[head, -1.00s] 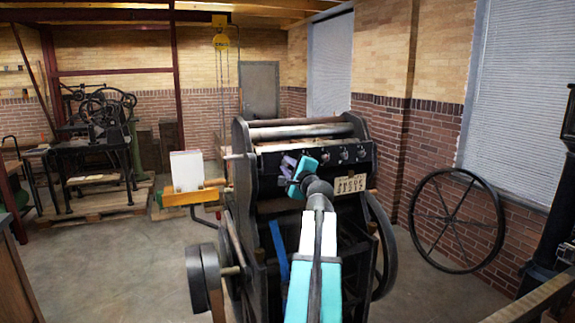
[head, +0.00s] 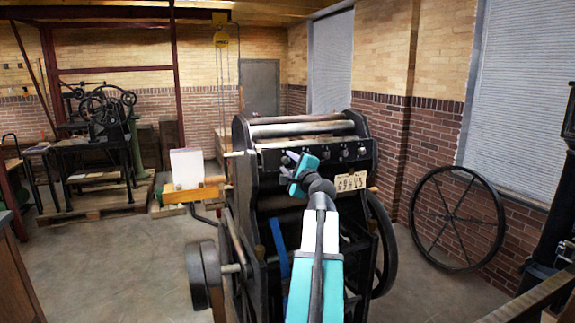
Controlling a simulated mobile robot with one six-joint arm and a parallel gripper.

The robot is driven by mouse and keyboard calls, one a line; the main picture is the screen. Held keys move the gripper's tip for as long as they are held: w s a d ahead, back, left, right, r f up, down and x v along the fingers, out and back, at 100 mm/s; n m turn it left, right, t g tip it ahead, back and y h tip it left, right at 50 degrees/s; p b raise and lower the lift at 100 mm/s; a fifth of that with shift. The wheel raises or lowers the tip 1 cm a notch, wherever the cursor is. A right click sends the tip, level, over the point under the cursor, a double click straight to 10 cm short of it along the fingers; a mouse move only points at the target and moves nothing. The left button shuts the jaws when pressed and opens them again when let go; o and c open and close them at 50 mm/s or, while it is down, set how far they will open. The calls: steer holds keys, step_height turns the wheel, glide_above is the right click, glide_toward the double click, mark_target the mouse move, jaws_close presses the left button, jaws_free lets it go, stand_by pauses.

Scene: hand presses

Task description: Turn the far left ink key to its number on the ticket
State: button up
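The black hand press (head: 243,190) stands in the middle of the head view. A row of ink keys runs along its dark panel below the rollers. Two keys at the right show clearly, one of them here (head: 361,151). The ticket (head: 351,182), a cream card with dark characters in two rows, hangs below them; I cannot read its numbers reliably. My gripper (head: 287,166) is at the left part of the panel, its fingers pointing up and left. The far left key is hidden or too small to make out beside it. Whether the fingers are apart or closed is unclear.
A large spoked wheel (head: 457,218) leans by the brick wall at right. Another press (head: 95,140) stands at the back left. Floor between is open.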

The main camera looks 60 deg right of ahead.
steer(key=b+v, duration=0.3)
steer(key=v, duration=0.9)
steer(key=shift+s+a, duration=0.25)
steer(key=shift+a, duration=0.05)
steer(key=shift+w, duration=0.1)
